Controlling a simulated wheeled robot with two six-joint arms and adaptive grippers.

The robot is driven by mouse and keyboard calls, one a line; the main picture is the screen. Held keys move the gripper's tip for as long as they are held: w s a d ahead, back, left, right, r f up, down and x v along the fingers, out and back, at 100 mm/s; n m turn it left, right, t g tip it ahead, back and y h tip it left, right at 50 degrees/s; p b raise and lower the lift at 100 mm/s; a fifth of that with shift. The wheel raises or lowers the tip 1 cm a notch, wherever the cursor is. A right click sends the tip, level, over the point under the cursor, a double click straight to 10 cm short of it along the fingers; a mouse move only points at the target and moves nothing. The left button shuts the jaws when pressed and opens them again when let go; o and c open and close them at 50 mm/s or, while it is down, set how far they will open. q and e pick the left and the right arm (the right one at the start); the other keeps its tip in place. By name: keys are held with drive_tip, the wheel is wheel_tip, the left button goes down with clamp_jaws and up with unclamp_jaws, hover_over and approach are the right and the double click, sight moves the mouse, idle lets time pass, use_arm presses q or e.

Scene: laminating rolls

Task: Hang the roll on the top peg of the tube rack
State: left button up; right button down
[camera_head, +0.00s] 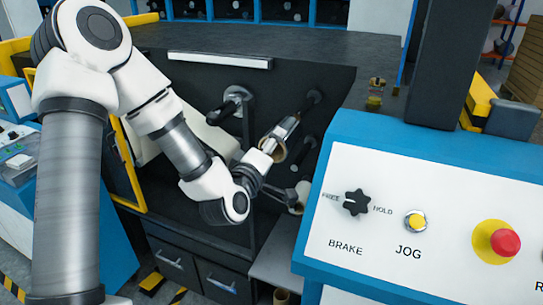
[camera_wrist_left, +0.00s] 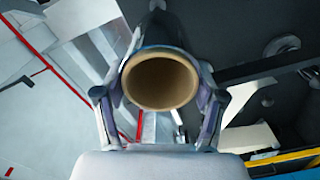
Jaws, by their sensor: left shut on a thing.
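The roll (camera_head: 279,137) is a short tube with a brown cardboard core, held in my left gripper (camera_head: 275,145) in front of a dark panel. In the left wrist view the open brown end of the roll (camera_wrist_left: 160,80) faces the camera, between the two fingers of my left gripper (camera_wrist_left: 160,100), which are shut on it. The top peg (camera_head: 314,97) sticks out of the dark panel just beyond the roll's far end. Whether the roll touches or surrounds the peg cannot be told. My right gripper is in neither view.
A lower peg (camera_head: 309,143) and a pale roll end (camera_head: 300,196) lie below on the panel. A round shaft end (camera_head: 236,97) stands left of the roll. A blue and white control console (camera_head: 430,170) blocks the right side. A brown tube (camera_head: 281,296) shows below.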

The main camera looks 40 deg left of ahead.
use_arm(q)
drive_tip(key=shift+w+a+r, duration=0.1)
drive_tip(key=shift+w+r, duration=0.05)
drive_tip(key=shift+w, duration=0.1)
drive_tip(key=shift+p+x, duration=0.35)
drive_tip(key=shift+x, duration=1)
drive_tip(key=p, duration=0.1)
approach(302, 110)
drive_tip(key=shift+a+f+b+x, duration=0.2)
drive_tip(key=shift+b+x, duration=0.25)
drive_tip(key=shift+x, duration=1.65)
drive_tip(key=shift+a+f+b+x, duration=0.1)
drive_tip(key=shift+f+b+x, duration=0.25)
drive_tip(key=shift+x, duration=1.8)
drive_tip(key=shift+a+f+b+x, duration=0.15)
drive_tip(key=shift+b+x, duration=0.35)
drive_tip(key=shift+x, duration=1.6)
drive_tip(key=shift+s, duration=0.1)
drive_tip(key=o, duration=1.3)
drive_tip(key=shift+r, duration=0.1)
